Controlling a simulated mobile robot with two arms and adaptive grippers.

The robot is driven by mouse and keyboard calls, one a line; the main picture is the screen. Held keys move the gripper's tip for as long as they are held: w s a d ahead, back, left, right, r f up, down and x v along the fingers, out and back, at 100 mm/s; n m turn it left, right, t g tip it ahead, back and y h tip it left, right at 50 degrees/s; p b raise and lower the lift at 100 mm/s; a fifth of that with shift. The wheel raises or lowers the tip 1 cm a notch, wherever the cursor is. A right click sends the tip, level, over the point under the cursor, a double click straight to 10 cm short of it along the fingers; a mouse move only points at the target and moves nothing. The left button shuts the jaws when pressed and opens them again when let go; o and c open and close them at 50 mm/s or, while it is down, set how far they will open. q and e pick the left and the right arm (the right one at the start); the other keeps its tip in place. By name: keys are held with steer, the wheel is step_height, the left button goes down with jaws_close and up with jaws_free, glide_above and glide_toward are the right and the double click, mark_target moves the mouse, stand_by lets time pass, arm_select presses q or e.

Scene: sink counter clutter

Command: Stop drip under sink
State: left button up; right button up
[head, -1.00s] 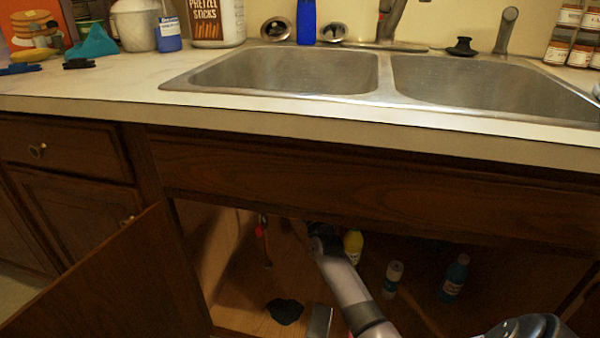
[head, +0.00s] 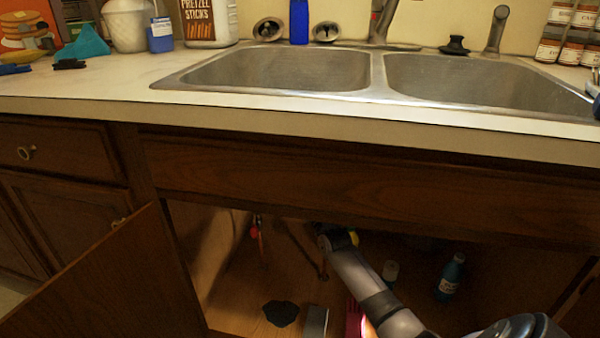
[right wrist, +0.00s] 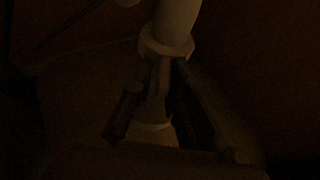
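A pale pipe (right wrist: 178,18) with a wider collar comes down into the dark right wrist view. The two dark fingers of my right gripper (right wrist: 160,82) lie on either side of the narrower part below the collar. They are apart, but it is too dark to tell whether they touch it. In the head view my right arm reaches into the open sink cabinet, and its gripper end is hidden under the cabinet's upper edge. A dark puddle (head: 281,313) lies on the cabinet floor (head: 240,318). My left gripper is out of view.
A blue bottle (head: 451,277) and a smaller bottle (head: 390,273) stand to the right of my arm. A yellow bottle (head: 354,237) is mostly behind it. A red item (head: 352,320) and a grey box (head: 315,322) are low down. The open door (head: 110,285) sticks out left.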

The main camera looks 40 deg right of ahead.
steer(key=shift+o, duration=1.1)
steer(key=shift+s+f, duration=0.15)
steer(key=v, duration=1.1)
steer(key=shift+s, duration=0.35)
steer(key=shift+a, duration=0.15)
